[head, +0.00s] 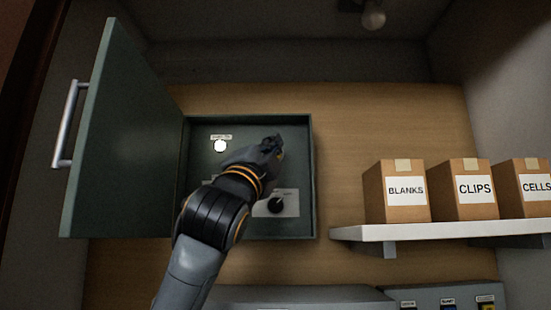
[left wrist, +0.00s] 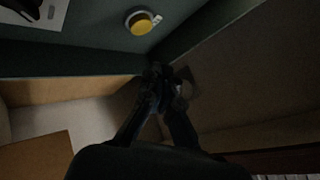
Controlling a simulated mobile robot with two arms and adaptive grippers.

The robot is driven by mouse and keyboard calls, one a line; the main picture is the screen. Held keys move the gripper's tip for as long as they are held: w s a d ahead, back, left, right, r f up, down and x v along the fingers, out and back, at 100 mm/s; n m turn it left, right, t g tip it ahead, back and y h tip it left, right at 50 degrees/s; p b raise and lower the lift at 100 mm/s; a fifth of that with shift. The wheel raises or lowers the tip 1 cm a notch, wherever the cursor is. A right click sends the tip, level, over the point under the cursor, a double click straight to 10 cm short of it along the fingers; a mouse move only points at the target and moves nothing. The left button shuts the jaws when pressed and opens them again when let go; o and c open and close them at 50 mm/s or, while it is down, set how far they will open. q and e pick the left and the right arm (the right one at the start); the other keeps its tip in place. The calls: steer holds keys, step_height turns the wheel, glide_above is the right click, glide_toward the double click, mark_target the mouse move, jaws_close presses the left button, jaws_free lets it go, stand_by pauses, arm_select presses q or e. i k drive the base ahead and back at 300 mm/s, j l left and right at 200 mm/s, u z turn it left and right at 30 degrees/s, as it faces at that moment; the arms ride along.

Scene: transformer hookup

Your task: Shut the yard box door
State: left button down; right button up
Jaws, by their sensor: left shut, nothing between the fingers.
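The yard box (head: 313,200) is a dark green box on the wooden wall in the head view. Its door (head: 120,140) stands wide open to the left, with a silver bar handle (head: 68,125) on its outer face. My left arm reaches up from below, and my left gripper (head: 277,146) is in front of the box's right part. In the left wrist view its fingers (left wrist: 158,78) are together and empty, close to a dark green edge. A round yellow part (left wrist: 140,22) shows inside the box there. The arm hides part of the box's inside.
Inside the box are a lit white lamp (head: 220,146) and a black knob (head: 276,204) on a white plate. Right of it, a shelf (head: 400,232) carries cartons marked BLANKS (head: 398,205), CLIPS (head: 470,203) and CELLS (head: 530,200). A grey unit (head: 300,296) is below.

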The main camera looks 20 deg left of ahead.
mark_target(122, 181)
steer(key=k+l, duration=0.2)
steer(key=k, duration=0.3)
steer(key=k+l, duration=0.2)
steer(key=k, duration=0.25)
